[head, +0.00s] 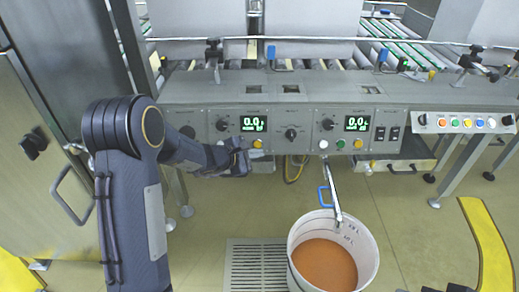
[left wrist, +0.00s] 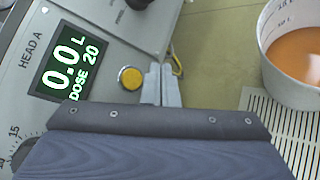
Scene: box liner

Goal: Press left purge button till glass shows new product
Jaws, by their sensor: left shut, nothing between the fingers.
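The left panel, marked HEAD A in the left wrist view, has a green display (head: 254,123) reading 0.0 L and DOSE 20. The round yellow button (head: 257,144) sits below it and also shows in the left wrist view (left wrist: 130,77). My left gripper (head: 246,157) is shut and empty, just below the button in the head view. In the left wrist view its fingertips (left wrist: 161,72) are right of the button, with a small apparent gap. I cannot make out a sight glass. Dark parts at the bottom right edge may be my right gripper (head: 450,288); its jaws cannot be read.
A white bucket (head: 373,262) holding orange-brown liquid stands on the floor, with a metal pipe (head: 332,190) and blue handle over it. A similar panel with a display (head: 357,124) is to the right. A floor grate (head: 257,265) lies left of the bucket.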

